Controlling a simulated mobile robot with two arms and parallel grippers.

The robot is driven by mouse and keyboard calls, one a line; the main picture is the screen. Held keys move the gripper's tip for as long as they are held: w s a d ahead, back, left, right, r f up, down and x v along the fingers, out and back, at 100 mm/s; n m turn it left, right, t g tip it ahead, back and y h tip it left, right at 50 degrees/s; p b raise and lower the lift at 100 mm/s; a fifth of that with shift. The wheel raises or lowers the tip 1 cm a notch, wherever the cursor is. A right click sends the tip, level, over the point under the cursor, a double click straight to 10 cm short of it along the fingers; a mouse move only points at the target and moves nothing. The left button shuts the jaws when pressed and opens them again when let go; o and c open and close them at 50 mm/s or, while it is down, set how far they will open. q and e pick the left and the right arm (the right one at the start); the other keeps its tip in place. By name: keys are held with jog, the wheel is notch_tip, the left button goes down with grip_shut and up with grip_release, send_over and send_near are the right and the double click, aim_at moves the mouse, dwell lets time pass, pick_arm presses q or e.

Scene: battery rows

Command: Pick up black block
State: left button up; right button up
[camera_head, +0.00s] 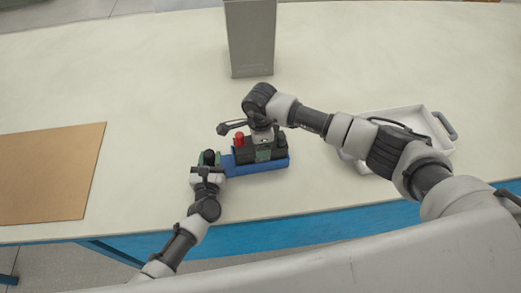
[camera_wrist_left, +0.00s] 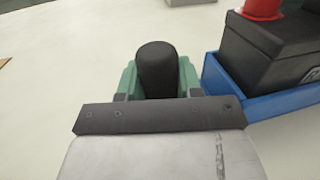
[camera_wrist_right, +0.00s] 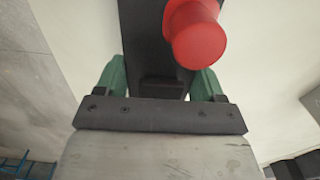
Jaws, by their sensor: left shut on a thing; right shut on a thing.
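The black block (camera_head: 278,153), a battery-like box with a red cap (camera_head: 239,139) and a black knob (camera_head: 282,138) on top, sits within the blue tray (camera_head: 262,168). My right gripper (camera_head: 263,150) reaches down from above, its green fingers shut on the block; in the right wrist view the block (camera_wrist_right: 145,40) lies between them beside the red cap (camera_wrist_right: 195,35).
A grey upright box (camera_head: 251,40) stands behind the tray. A white tray (camera_head: 360,163) with a grey handle lies to the right, partly under my right arm. A brown board (camera_head: 50,172) lies flat at the left. The tabletop between board and blue tray is clear.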

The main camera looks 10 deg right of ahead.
jog(key=shift+w+r, duration=0.15)
grip_shut()
jog(key=shift+r, duration=0.1)
jog(key=shift+r, duration=0.25)
pick_arm(q)
jog(key=shift+f, duration=0.1)
pick_arm(e)
notch_tip(320, 180, up, 9)
jog(key=shift+r, duration=0.15)
pick_arm(q)
jog(key=o, duration=1.1)
jog(key=shift+o, duration=0.2)
jog(key=s, duration=0.4)
jog(key=s+a, duration=0.1)
jog(key=s, duration=0.2)
jog(key=s+a, duration=0.1)
jog(key=s, duration=0.3)
jog(key=shift+s+a, duration=0.15)
jog(key=shift+s, duration=0.2)
